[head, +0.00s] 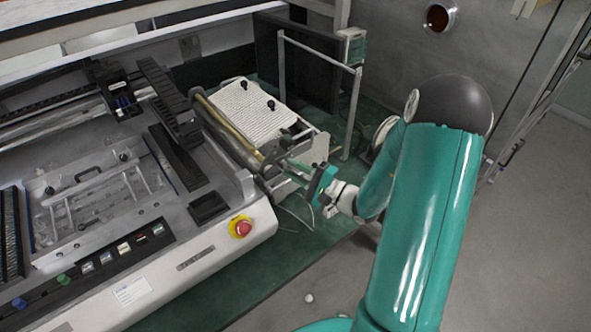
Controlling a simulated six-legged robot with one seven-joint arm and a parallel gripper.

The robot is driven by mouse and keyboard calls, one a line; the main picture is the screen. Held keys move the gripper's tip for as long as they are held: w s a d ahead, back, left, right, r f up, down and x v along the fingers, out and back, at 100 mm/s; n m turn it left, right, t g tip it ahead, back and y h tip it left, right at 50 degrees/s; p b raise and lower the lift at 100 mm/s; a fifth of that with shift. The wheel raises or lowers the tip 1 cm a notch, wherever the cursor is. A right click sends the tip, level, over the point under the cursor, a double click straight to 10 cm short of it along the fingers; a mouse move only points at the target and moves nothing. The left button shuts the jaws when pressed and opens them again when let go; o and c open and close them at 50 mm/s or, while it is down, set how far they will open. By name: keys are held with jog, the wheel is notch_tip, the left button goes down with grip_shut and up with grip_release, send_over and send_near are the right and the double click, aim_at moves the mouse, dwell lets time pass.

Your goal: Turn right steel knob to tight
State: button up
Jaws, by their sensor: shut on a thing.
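My gripper (299,166) is at the right end of the machine, at the end of my green arm. Its fingers point left toward the end of the brass-coloured roller (228,131). They are shut at the small steel parts there. The right steel knob is too small and too covered by the fingers to make out clearly. Its turn angle cannot be read.
A white ribbed plate (243,107) with black knobs lies behind the roller. A metal rail frame (353,112) stands behind my gripper. A red emergency button (240,227) sits on the machine's front corner. Grey floor (530,240) is open at the right.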

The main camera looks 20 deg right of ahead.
jog(key=o, duration=0.9)
jog(key=shift+o, duration=0.2)
jog(key=v, duration=1.3)
jog(key=shift+s+d, duration=0.2)
jog(key=shift+s, duration=0.15)
jog(key=shift+f, duration=0.15)
